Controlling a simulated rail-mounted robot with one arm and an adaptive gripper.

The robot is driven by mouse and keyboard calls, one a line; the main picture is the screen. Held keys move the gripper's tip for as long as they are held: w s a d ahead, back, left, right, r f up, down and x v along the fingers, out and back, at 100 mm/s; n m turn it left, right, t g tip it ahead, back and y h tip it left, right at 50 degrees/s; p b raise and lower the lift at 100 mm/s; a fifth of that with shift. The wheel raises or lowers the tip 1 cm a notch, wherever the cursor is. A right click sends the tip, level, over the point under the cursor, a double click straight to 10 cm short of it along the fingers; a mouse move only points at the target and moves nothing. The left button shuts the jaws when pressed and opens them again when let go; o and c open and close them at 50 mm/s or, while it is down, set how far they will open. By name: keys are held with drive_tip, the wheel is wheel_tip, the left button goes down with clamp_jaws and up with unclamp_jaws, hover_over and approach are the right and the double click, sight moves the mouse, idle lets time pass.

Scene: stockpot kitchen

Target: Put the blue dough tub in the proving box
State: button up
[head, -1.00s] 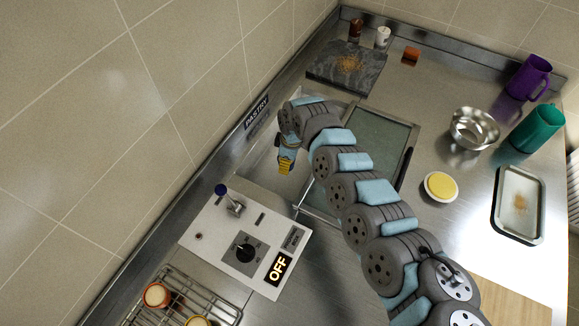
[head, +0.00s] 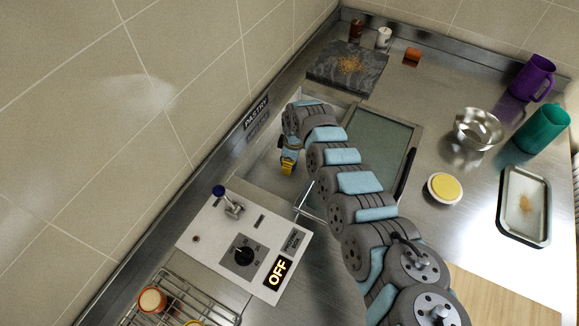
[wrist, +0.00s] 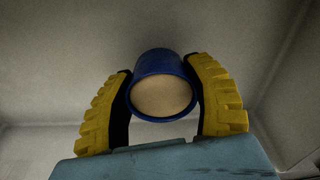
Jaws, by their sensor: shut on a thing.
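The blue dough tub (wrist: 163,83) is between the two yellow-padded fingers of my gripper (wrist: 164,100) in the wrist view, its round mouth of pale dough facing the camera. The fingers are shut on its sides. In the head view my gripper (head: 288,165) hangs over or within the open left part of the proving box (head: 262,160), and the tub is hidden there. Pale grey surfaces surround the tub in the wrist view; I cannot tell whether it touches the floor. The box's glass lid (head: 385,140) lies to the right, under my arm.
A control panel (head: 212,245) reading OFF, with a blue-knobbed lever (head: 220,191), stands in front of the box. A wire rack (head: 180,300) holds an orange tub (head: 151,300). A yellow-topped dish (head: 445,189), metal bowl (head: 478,128) and tray (head: 525,205) are at the right.

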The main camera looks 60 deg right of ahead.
drive_tip(key=shift+s+a+f, duration=0.1)
drive_tip(key=shift+f, duration=0.8)
drive_tip(key=shift+f, duration=0.2)
drive_tip(key=o, duration=1.3)
drive_tip(key=shift+c, duration=0.2)
drive_tip(key=shift+r, duration=0.1)
drive_tip(key=r, duration=0.4)
drive_tip(key=s+r+p, duration=0.1)
drive_tip(key=r, duration=0.3)
drive_tip(key=r+p, duration=0.1)
drive_tip(key=r, duration=0.3)
drive_tip(key=shift+s, duration=0.15)
